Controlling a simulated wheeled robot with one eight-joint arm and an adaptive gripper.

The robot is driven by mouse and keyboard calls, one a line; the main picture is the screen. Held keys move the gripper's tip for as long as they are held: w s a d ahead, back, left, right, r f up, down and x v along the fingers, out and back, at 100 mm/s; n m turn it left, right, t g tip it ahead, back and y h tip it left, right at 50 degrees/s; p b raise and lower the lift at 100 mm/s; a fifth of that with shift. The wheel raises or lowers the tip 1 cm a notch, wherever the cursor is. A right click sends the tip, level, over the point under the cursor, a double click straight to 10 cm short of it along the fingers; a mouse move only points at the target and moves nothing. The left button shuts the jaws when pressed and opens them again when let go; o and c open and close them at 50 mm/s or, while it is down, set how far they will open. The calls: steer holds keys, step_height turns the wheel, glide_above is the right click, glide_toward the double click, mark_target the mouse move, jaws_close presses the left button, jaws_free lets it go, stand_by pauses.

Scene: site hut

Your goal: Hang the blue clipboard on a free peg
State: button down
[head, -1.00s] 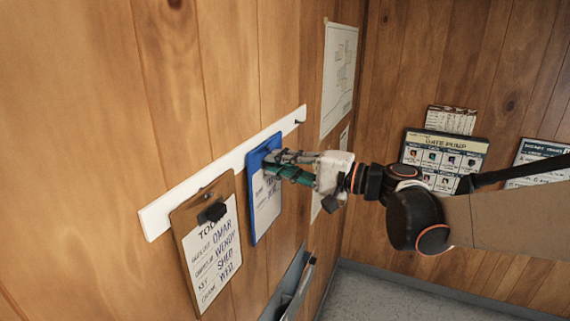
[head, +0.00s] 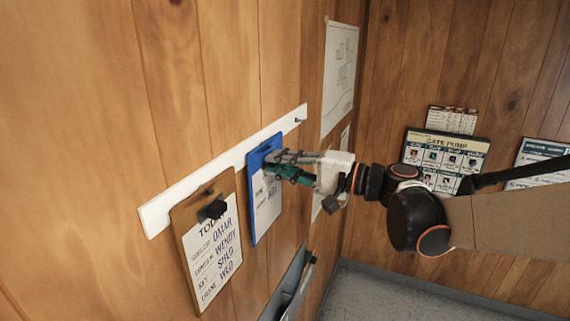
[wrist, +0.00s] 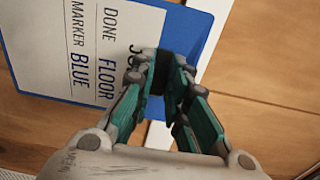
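The blue clipboard (head: 267,212) is upright against the white peg rail (head: 180,202), to the right of a brown clipboard. My gripper (head: 270,160) is at the upper part of the blue clipboard, coming from the right. In the wrist view my fingertips (wrist: 158,70) are closed around the black clip (wrist: 157,80) of the clipboard. Whether a peg passes through the board's top is hidden. A bare peg (head: 299,120) shows near the rail's right end.
The brown clipboard (head: 183,232) with a black clip hangs at the rail's left part. A grey wall holder (head: 287,282) is below. Paper sheets (head: 340,75) and a gate pump poster (head: 445,155) are on the walls around the corner.

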steer(key=c, duration=1.5)
jaws_free()
steer(key=shift+d, duration=0.1)
